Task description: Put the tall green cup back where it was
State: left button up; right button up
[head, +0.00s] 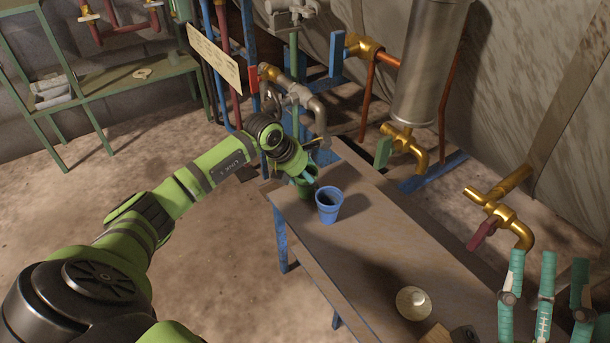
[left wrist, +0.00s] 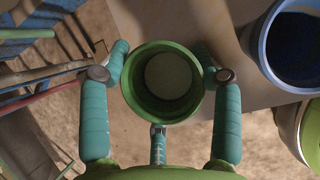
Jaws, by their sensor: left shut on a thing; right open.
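The green cup (head: 304,187) is at the far left corner of the wooden table, partly hidden behind my left gripper (head: 309,172) in the head view. In the left wrist view I look down into the green cup (left wrist: 140,92), which is round and empty except for a pale disc at its bottom. The teal fingers of my left gripper are shut around it. I cannot tell whether its base touches the table. A blue cup (head: 329,206) with dark contents stands upright just right of it. My right gripper (head: 545,270) is open and empty at the lower right.
A wooden block (head: 437,335) lies near the bottom edge. Brass taps (head: 495,205), pipes and a metal cylinder (head: 428,65) stand behind the table.

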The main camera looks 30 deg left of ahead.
pick_arm(q)
jog(key=o, duration=1.3)
jog(key=shift+o, duration=0.2)
